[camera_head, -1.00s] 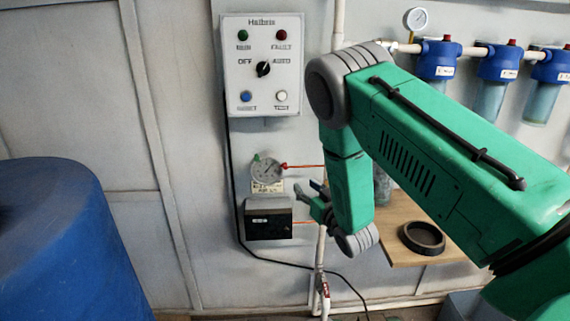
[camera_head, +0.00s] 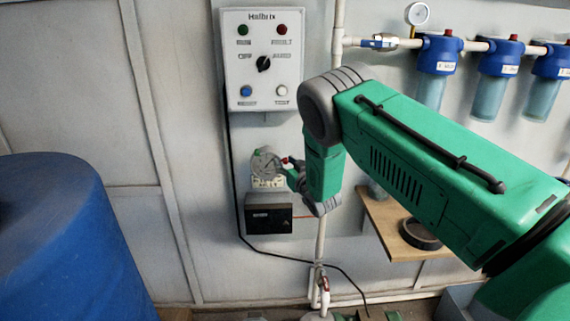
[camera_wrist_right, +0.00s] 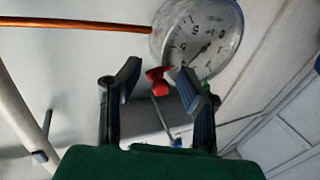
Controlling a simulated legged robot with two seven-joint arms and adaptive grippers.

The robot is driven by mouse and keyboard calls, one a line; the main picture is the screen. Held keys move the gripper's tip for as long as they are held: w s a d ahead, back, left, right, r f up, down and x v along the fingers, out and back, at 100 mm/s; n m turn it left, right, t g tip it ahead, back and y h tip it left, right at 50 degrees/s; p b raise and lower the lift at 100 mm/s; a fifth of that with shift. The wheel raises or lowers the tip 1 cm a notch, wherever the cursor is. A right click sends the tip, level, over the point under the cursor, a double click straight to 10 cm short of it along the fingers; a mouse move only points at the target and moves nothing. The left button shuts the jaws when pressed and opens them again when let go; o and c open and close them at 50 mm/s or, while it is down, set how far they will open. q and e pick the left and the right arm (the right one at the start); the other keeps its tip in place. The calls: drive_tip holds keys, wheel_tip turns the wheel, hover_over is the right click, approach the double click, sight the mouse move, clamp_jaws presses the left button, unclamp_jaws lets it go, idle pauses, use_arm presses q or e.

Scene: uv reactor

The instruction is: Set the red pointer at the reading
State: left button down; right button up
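The round dial gauge (camera_head: 264,163) is on the wall below the control box. In the right wrist view the gauge (camera_wrist_right: 203,32) shows a white, tilted face with dark numerals and a dark needle. A small red piece (camera_wrist_right: 157,82) with a thin stem shows at the dial's lower left edge. I cannot tell for sure that it is the red pointer. My right gripper (camera_wrist_right: 160,78) is open, its two dark fingertips on either side of the red piece. Contact is not clear. In the head view my right gripper (camera_head: 284,166) is right beside the gauge. My left gripper is not identifiable.
The control box (camera_head: 263,62) hangs above the gauge. A black box (camera_head: 268,217) is close below it. Blue filters (camera_head: 439,55) and a wooden shelf (camera_head: 385,225) are to the right, and a blue barrel (camera_head: 65,240) is to the left. Unclear green bits show at the bottom edge.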

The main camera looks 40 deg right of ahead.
clamp_jaws()
